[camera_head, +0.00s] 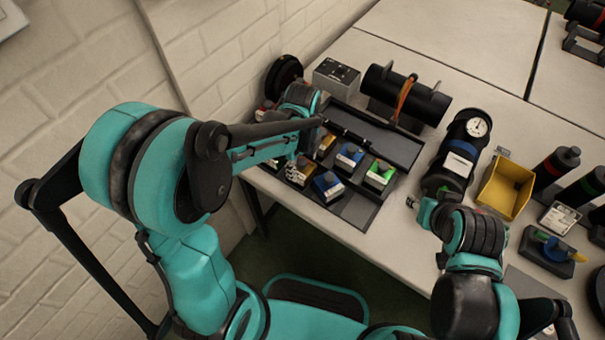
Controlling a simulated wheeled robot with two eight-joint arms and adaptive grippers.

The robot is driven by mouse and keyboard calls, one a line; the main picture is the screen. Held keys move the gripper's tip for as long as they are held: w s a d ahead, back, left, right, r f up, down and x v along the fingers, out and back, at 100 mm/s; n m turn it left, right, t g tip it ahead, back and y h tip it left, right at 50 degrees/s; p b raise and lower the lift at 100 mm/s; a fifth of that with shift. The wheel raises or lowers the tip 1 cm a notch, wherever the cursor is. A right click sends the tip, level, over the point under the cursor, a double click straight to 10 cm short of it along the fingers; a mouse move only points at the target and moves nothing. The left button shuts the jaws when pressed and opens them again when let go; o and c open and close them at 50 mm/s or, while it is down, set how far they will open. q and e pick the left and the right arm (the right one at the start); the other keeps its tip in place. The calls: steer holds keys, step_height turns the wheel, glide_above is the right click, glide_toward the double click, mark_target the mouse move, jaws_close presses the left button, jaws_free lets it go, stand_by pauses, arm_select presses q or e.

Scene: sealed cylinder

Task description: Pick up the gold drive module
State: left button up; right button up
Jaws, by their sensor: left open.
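Two gold modules show in a dark tray (362,212) on the table, in the camera_head view. One gold drive module (301,174) lies in the front row and the other gold module (326,146) lies behind it. My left gripper (291,166) is open at the tray's left part, close to the front gold module and partly covering it. I cannot tell whether its fingers touch the module. My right gripper (413,202) is near the table's front edge, right of the tray, away from the gold modules. Its jaws are too small to read.
Blue modules (349,156) and a green module (379,175) sit beside the gold ones. Behind the tray lies a large black cylinder (408,97) with an orange strap. A gauge-topped canister (459,152) and yellow bin (507,188) stand right. The wall is close on the left.

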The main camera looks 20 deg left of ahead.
arm_select(q)
steer(key=shift+f, duration=0.65)
steer(key=shift+r, duration=0.1)
steer(key=c, duration=1.2)
steer(key=shift+r, duration=0.1)
